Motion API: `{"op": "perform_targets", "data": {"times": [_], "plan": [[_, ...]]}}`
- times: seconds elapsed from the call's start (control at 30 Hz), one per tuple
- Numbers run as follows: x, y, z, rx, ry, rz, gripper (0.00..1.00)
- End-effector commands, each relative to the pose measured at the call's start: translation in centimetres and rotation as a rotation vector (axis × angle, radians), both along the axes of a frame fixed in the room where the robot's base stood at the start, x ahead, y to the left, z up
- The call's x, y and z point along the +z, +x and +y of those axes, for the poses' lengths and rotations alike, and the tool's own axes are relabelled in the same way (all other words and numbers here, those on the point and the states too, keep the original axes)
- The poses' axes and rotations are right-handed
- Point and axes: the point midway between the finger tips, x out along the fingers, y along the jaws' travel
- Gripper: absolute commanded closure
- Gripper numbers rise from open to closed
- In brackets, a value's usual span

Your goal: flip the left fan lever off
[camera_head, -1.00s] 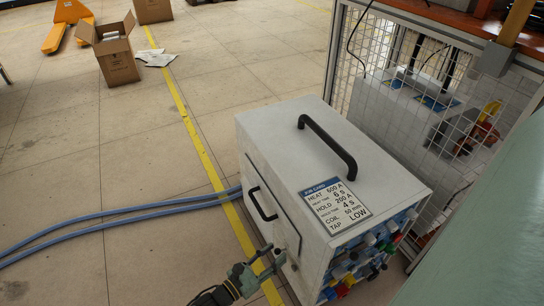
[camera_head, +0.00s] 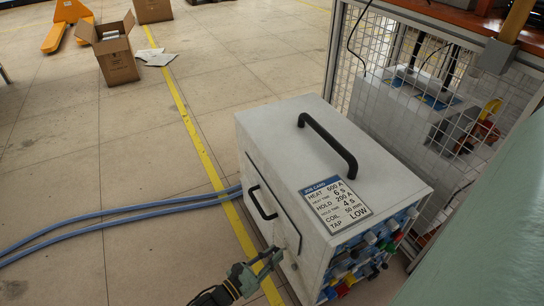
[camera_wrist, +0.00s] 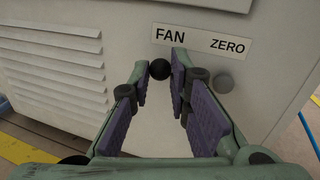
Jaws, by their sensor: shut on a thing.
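The fan lever (camera_wrist: 160,69) shows in the wrist view as a round black knob on the heater's pale side panel, just below the FAN label (camera_wrist: 170,36). My gripper (camera_wrist: 160,72) is shut on the lever, with one purple-padded finger on each side of the knob. The lever's stem is hidden behind the knob. In the head view my gripper (camera_head: 274,258) is at the lower left side of the white heater cabinet (camera_head: 280,140); the lever cannot be made out there.
A grey round button (camera_wrist: 224,83) sits under the ZERO label (camera_wrist: 227,45), right of my fingers. Louvres (camera_wrist: 55,65) lie to the left. A black side handle (camera_head: 262,203) is above my gripper. Blue hoses (camera_head: 120,215) cross the floor, and a mesh cage (camera_head: 420,90) stands behind.

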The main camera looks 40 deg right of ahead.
Motion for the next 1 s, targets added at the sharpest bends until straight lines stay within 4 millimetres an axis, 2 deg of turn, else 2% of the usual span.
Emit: {"op": "perform_targets", "data": {"times": [0.03, 0.2, 0.43, 0.77, 0.8, 1.0], "plan": [[-0.84, -0.1, -0.04, -0.004, -0.025, 0.005, 1.0], [-1.59, -0.08, 0.02, -0.003, -0.127, 0.028, 1.0], [-1.5, -0.06, 0.07, -0.003, -0.216, 0.051, 1.0], [-1.21, -0.04, 0.1, -0.002, -0.226, 0.053, 1.0], [-1.21, -0.05, 0.1, -0.002, -0.225, 0.053, 0.82], [-1.23, -0.02, 0.1, -0.001, -0.225, 0.053, 0.69]]}}
